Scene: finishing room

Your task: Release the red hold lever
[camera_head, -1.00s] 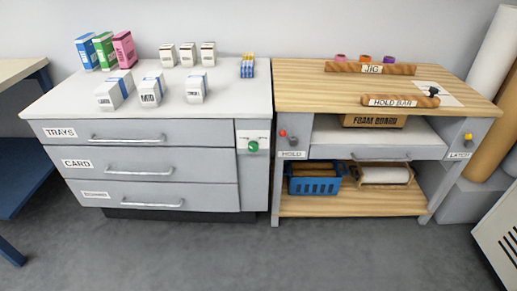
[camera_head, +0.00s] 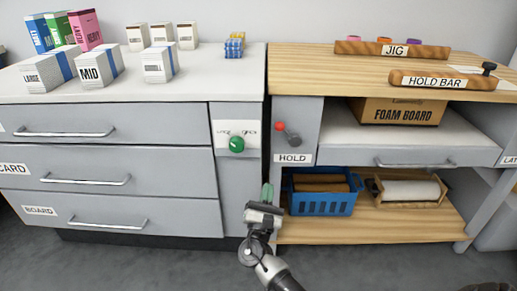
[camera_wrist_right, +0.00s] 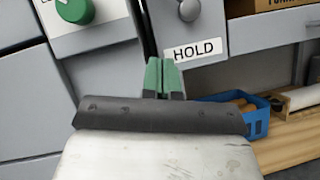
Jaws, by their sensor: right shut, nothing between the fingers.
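The red-tipped hold lever (camera_head: 289,133) is on the left front panel of the wooden bench, above the HOLD label (camera_head: 293,158). Its red knob is at the upper left, and a dark grey arm runs down to the right. In the right wrist view only its grey hub (camera_wrist_right: 189,10) shows, and the red knob is out of frame. My right gripper (camera_head: 267,194) is below and left of the lever, apart from it, with green fingertips together and empty. The fingertips also show in the right wrist view (camera_wrist_right: 163,75), below the HOLD label. My left gripper is not in view.
A green knob (camera_head: 237,144) is on the white cabinet to the left. A blue basket (camera_head: 322,204) and a roll holder (camera_head: 408,190) stand on the lower shelf. A hold bar (camera_head: 442,81) and jig (camera_head: 392,49) lie on the bench top.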

